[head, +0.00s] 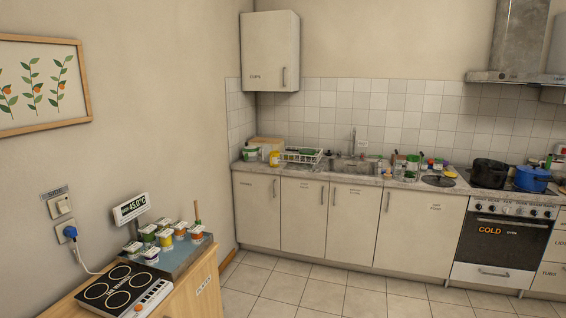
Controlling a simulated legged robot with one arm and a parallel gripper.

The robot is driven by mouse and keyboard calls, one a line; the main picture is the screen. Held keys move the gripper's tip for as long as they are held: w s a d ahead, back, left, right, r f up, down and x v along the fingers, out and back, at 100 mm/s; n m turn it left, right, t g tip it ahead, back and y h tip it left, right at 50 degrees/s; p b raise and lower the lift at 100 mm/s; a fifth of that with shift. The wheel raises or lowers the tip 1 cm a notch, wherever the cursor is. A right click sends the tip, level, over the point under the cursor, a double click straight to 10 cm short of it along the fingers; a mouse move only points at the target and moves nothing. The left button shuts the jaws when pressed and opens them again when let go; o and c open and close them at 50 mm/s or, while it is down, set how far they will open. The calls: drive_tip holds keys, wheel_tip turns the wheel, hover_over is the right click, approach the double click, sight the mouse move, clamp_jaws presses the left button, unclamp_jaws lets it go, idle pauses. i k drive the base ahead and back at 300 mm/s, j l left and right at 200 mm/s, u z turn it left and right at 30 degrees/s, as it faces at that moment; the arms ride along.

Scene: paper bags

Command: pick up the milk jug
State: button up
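I cannot pick out a milk jug for certain in the head view. Several small containers and bottles (411,163) stand on the far counter right of the sink, too small to tell apart. A white and green container (250,153) and a yellow jar (274,158) stand at the counter's left end. My gripper is not in view.
A wooden cabinet (205,292) at the lower left carries a cooktop (125,289), several small jars (165,238) and a temperature display (131,208). A black pot (489,173) and blue pot (533,178) stand on the stove. The tiled floor (310,293) is clear.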

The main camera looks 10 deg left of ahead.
sight(274, 157)
drive_tip(key=i, duration=0.55)
drive_tip(key=i+l+u, duration=0.1)
drive_tip(key=i, duration=0.45)
drive_tip(key=i+l, duration=0.1)
drive_tip(key=i, duration=0.5)
drive_tip(key=i+u, duration=0.1)
drive_tip(key=i, duration=0.45)
drive_tip(key=i+l, duration=0.2)
drive_tip(key=i, duration=0.35)
drive_tip(key=i+l+u, duration=0.1)
drive_tip(key=i, duration=0.45)
drive_tip(key=i+l, duration=0.2)
drive_tip(key=i, duration=0.35)
drive_tip(key=i+j+u, duration=0.15)
drive_tip(key=u, duration=0.55)
